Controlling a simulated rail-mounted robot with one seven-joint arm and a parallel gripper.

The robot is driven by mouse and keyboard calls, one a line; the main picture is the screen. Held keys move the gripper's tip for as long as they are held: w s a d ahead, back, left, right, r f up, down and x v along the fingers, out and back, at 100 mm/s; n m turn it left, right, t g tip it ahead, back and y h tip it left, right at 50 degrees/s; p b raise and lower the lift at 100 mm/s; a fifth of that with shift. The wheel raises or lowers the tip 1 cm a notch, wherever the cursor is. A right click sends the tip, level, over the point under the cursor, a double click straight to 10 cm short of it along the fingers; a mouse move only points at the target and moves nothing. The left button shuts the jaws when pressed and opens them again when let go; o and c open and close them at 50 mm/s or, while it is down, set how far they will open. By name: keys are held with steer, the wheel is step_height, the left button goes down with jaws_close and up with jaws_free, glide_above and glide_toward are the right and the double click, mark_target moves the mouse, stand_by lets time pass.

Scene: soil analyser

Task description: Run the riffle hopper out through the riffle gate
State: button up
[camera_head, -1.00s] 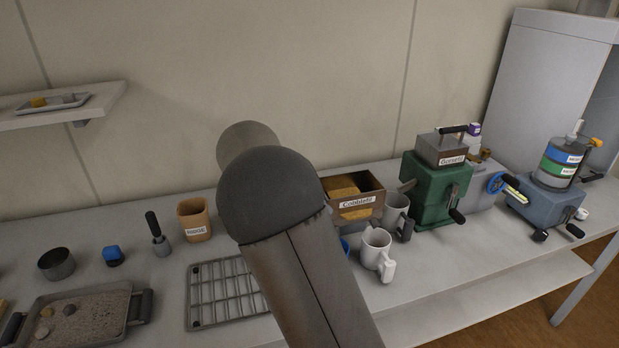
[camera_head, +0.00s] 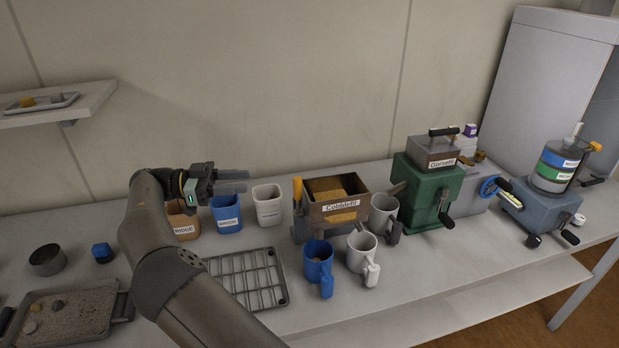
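The riffle hopper (camera_head: 366,203) is an open brown box with a white label, on the bench right of centre. Tan material shows inside it. An upright orange handle (camera_head: 297,191), which looks like the riffle gate's, stands at its left side. A blue mug (camera_head: 318,265) with some tan material in it and a white mug (camera_head: 360,252) stand in front of the hopper. A grey mug (camera_head: 383,212) stands at its right. My gripper (camera_head: 246,181) is left of the handle, apart from it, pointing right. Its fingers look parted and empty.
An orange-brown cup (camera_head: 184,226), a blue cup (camera_head: 227,213) and a white cup (camera_head: 268,207) stand near my gripper. A wire rack (camera_head: 245,278) lies in front. A green crank machine (camera_head: 430,190) stands right of the hopper. A sand tray (camera_head: 75,310) is at lower left.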

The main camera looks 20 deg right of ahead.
mark_target(298, 197)
steer(key=s+d+p, duration=0.1)
steer(key=d, duration=0.4)
steer(key=s+d+p, duration=0.1)
steer(key=d, duration=0.4)
steer(key=s+d+p, duration=0.1)
steer(key=d, duration=0.4)
steer(key=shift+d+p, duration=0.3)
steer(key=shift+f, duration=0.1)
jaws_close()
